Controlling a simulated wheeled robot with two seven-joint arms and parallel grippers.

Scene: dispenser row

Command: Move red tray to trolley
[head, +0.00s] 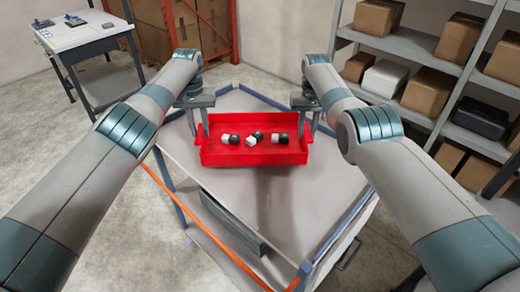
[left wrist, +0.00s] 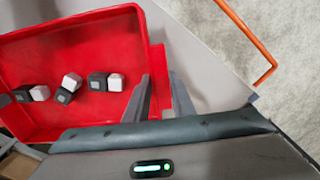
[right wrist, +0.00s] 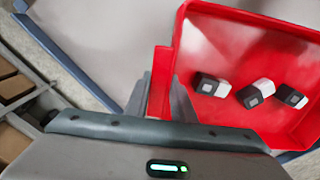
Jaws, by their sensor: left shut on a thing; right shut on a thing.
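The red tray (head: 254,160) is level over the far half of the trolley top (head: 290,198); I cannot tell whether it rests on it or hangs just above. Several small black-and-white blocks (head: 251,141) lie inside. My left gripper (head: 197,124) is shut on the tray's left end; the left wrist view shows its fingers (left wrist: 162,88) on either side of the red end lip. My right gripper (head: 310,122) is shut on the right end, its fingers (right wrist: 160,90) astride the lip there. The trolley has blue edges and orange rails.
Shelves (head: 415,45) with cardboard boxes (head: 458,37) stand on the right. A small table (head: 88,38) with items is at the back left. An orange rack (head: 232,30) stands behind. The near part of the trolley top is clear, and a dark grey panel (head: 232,222) shows below it.

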